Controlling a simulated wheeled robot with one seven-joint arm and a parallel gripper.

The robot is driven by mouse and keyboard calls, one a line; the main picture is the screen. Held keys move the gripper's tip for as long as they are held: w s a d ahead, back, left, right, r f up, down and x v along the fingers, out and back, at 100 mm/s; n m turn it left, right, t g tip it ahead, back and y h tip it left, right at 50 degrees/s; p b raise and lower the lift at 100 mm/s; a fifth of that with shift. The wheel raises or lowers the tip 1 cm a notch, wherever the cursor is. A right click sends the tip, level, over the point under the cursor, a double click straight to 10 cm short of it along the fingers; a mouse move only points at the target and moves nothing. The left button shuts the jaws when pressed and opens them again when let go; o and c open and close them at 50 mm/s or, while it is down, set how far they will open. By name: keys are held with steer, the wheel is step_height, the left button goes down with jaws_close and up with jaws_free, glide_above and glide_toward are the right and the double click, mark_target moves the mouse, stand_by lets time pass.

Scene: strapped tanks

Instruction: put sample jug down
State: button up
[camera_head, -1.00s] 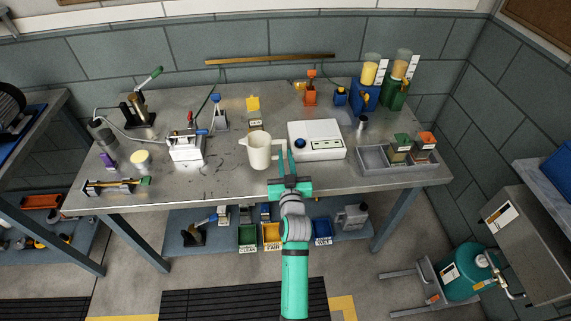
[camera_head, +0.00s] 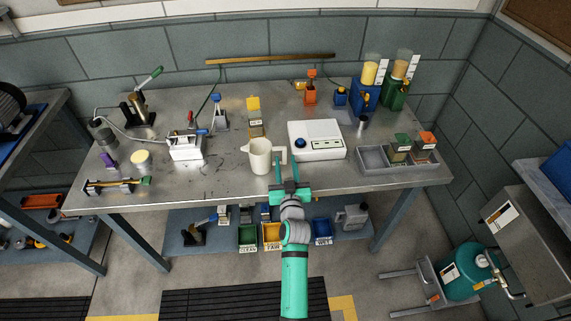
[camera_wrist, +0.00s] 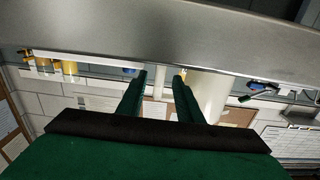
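The sample jug (camera_head: 260,156), cream-white with a spout on its left and a handle (camera_head: 282,155) on its right, stands upright on the metal bench. My gripper (camera_head: 287,168) is open and empty. It is just in front of the handle, on the near side. In the wrist view, which appears upside down, the two dark green fingers (camera_wrist: 160,82) are spread apart. The pale handle shows beyond the gap between them, and the jug body (camera_wrist: 208,95) is partly hidden by the right finger.
A white scale-like device (camera_head: 317,140) with a blue knob is close right of the jug. A grey divided tray (camera_head: 374,158) is farther right, and a white clamp device (camera_head: 186,148) is to the left. The bench's front edge (camera_head: 230,202) lies under my arm.

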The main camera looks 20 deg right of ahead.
steer(key=shift+r, duration=0.2)
steer(key=shift+s+a+f, duration=0.1)
steer(key=shift+s, duration=0.25)
steer(key=s+a+f+y, duration=0.1)
steer(key=s+a+f, duration=0.1)
steer(key=s+a, duration=0.5)
steer(key=s+a+f+n+g, duration=0.1)
steer(key=s+a+f, duration=0.15)
steer(key=s, duration=0.85)
steer(key=s+a+f+y, duration=0.1)
steer(key=s+a+f, duration=0.1)
steer(key=s+a, duration=0.5)
steer(key=s+a+r+y, duration=0.1)
steer(key=s+a+r, duration=0.1)
steer(key=s, duration=0.5)
steer(key=s+a+r+n+y, duration=0.1)
steer(key=s+a+r, duration=0.1)
steer(key=s, duration=0.5)
steer(key=s+a+r+n+g+y, duration=0.1)
steer(key=s+a+r, duration=0.1)
steer(key=s, duration=0.5)
steer(key=shift+s+a, duration=0.4)
steer(key=shift+a, duration=0.4)
